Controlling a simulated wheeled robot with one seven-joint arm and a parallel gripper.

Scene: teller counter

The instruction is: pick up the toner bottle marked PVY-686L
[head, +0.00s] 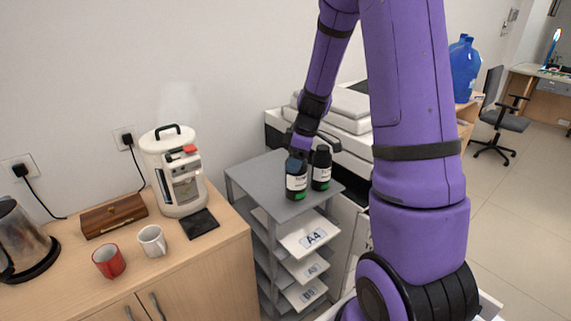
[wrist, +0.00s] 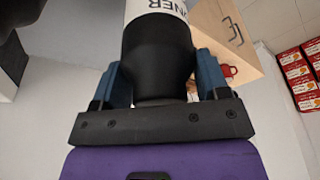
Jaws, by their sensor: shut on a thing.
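Two black toner bottles with white labels stand side by side on top of a grey shelf unit (head: 262,176) in the head view. My gripper (head: 299,156) is at the top of the left toner bottle (head: 297,182). The right toner bottle (head: 321,168) stands close beside it, apart from my fingers. In the wrist view, my blue fingers are shut on the black neck of a toner bottle (wrist: 157,45), whose white label shows part of the word TONER. The label codes are too small or cut off to read, so I cannot tell which bottle is PVY-686L.
The shelf unit has paper trays (head: 309,235) below its top. A printer (head: 345,110) stands behind it. A wooden counter on the left holds a coffee machine (head: 176,172), a red mug (head: 108,261) and a white mug (head: 152,241).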

